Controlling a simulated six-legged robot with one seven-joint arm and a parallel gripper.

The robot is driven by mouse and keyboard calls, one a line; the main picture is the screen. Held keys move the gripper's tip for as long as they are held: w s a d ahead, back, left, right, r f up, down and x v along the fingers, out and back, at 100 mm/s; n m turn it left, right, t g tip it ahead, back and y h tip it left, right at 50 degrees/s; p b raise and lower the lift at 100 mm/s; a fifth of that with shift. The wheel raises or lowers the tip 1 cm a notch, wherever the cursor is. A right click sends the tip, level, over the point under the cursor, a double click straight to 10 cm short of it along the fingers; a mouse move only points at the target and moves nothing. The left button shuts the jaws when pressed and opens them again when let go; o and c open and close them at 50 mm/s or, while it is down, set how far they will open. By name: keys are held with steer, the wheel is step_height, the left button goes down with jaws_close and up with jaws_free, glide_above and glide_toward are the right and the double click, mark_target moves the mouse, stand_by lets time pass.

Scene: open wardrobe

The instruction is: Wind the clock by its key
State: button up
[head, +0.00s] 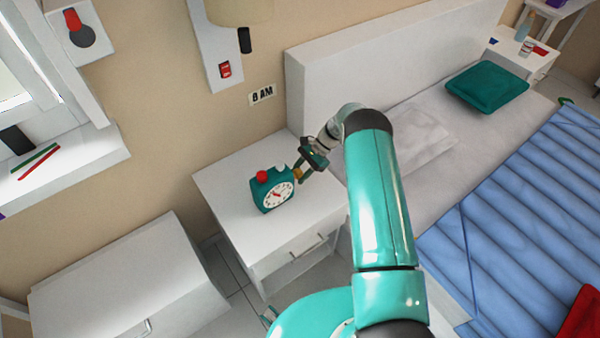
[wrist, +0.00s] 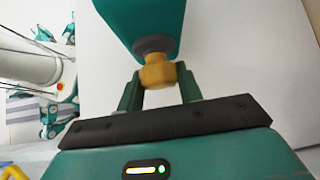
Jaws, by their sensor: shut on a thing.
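The teal clock (head: 271,189) stands upright on a white nightstand, with a white round dial (head: 277,196) and a red knob (head: 262,175) on top. My gripper (head: 300,173) reaches it from the right side of the clock. In the wrist view the clock's teal side (wrist: 143,18) shows at the top, with a dark collar and the yellow key (wrist: 158,72) coming out of it. My gripper (wrist: 160,88) has its two teal fingers on either side of the key, shut on it. The key's far side is hidden.
The white nightstand (head: 225,190) has bare top around the clock. A bed with a white headboard (head: 390,50) and blue cover (head: 520,220) lies to the right.

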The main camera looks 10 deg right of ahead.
steer(key=o, duration=1)
steer(key=v, duration=1.3)
steer(key=shift+w+d+r, duration=0.15)
steer(key=shift+d+r, duration=0.05)
steer(key=shift+r, duration=0.1)
